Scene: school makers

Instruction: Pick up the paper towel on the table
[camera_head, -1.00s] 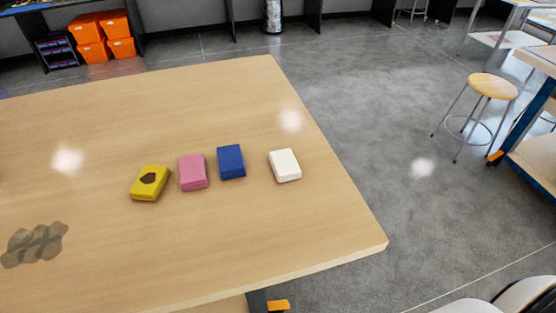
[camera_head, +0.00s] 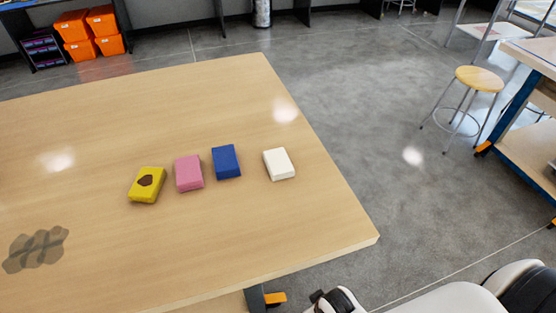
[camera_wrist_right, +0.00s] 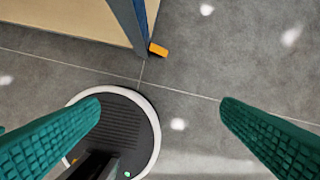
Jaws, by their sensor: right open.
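Four small blocks, or packs, lie in a row on the wooden table (camera_head: 150,250): a yellow one with a brown patch (camera_head: 147,184), a pink one (camera_head: 189,173), a blue one (camera_head: 226,161) and a white one (camera_head: 279,164) nearest the right edge. I cannot tell for certain which is the paper towel; the white one is plain. My right gripper (camera_wrist_right: 162,105) has its green fingers wide apart with nothing between them. It is over the floor beside a table leg. My left gripper is not in view.
A dark grey patch (camera_head: 35,250) marks the table's left side. A stool (camera_head: 478,80) and a workbench (camera_head: 530,150) stand at the right. Open floor lies between the table and the stool.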

